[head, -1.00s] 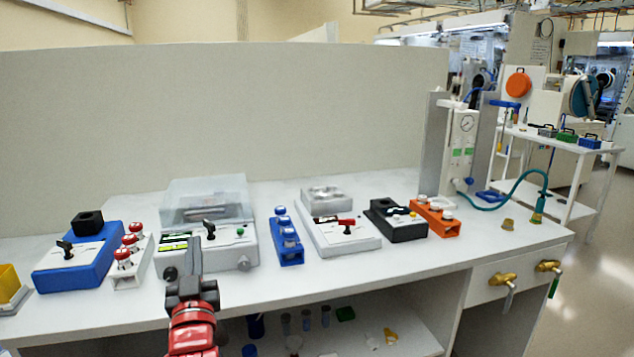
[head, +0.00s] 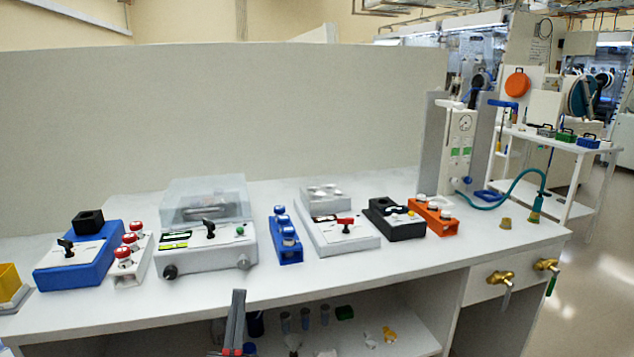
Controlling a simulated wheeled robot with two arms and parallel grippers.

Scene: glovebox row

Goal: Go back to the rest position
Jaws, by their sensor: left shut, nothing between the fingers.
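My left gripper (head: 235,318) shows at the bottom of the head view, left of the middle. It points up, is shut and holds nothing. It is in front of the bench's front edge, below the grey-white device with the clear lid (head: 207,245), and apart from everything on the bench. Most of my left arm is below the frame. My right gripper is not in the view.
The white bench (head: 400,262) carries a blue device (head: 80,258), a red-capped vial rack (head: 130,258), a blue rack (head: 285,240), a white device (head: 338,238), a black device (head: 395,222) and an orange rack (head: 435,220). Brass taps (head: 500,279) stick out at right. A lower shelf (head: 400,330) holds small items.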

